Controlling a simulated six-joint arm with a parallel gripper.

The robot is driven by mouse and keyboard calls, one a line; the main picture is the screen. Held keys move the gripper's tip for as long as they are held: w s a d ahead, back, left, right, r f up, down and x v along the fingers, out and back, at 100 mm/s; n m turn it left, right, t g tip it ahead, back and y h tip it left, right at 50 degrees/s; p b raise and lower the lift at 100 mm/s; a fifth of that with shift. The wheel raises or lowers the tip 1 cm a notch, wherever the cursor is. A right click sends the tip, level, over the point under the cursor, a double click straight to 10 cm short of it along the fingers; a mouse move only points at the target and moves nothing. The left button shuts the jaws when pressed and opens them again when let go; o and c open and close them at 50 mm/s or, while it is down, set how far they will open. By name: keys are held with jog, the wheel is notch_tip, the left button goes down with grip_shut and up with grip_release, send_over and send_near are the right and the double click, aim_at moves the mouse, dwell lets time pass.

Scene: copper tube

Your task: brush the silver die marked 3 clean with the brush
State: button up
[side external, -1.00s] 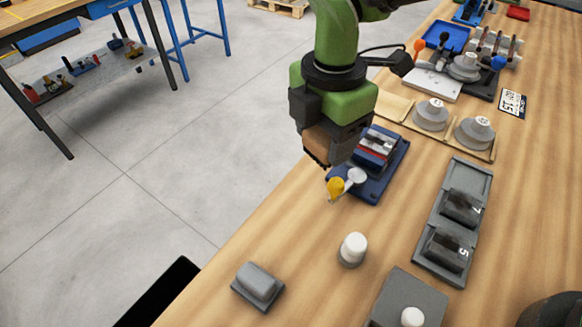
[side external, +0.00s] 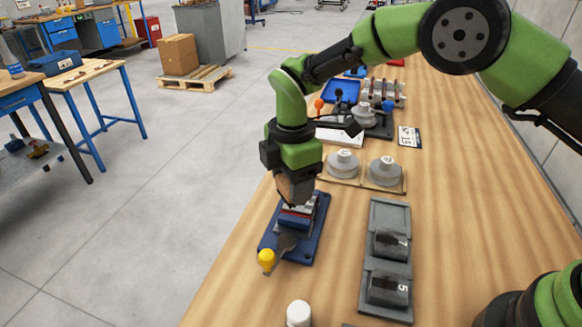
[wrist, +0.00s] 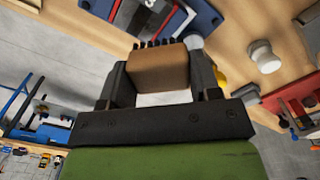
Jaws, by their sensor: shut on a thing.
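My gripper (side external: 290,178) points down above the blue clamp fixture (side external: 316,236). It is shut on a brown block-shaped brush, which shows clearly between the fingers in the wrist view (wrist: 160,70). Its black bristles face the clamp. A silver die marked 3 (wrist: 150,5) sits in the fixture at the top of the wrist view, partly cut off by the frame edge. In the side view the brush partly covers the die, and I cannot tell whether the bristles touch it. A lever with a yellow knob (side external: 266,259) sticks out at the fixture's front.
A grey tray (side external: 391,215) with two dark dies stands to the right. Behind are two round grey pieces (side external: 343,160) on a wooden tray. A white-topped cylinder (side external: 298,314) stands in front. The bench's left edge is close to the fixture.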

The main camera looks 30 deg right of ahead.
notch_tip(320, 180, down, 4)
jog(key=shift+r, duration=0.15)
jog(key=shift+w+d+f, duration=0.2)
jog(key=shift+w+d, duration=0.3)
jog(key=shift+w, duration=0.05)
jog(key=shift+c, duration=0.3)
jog(key=shift+w+d, duration=1.6)
jog(key=shift+s+a, duration=2.15)
jog(key=shift+r, duration=4.2)
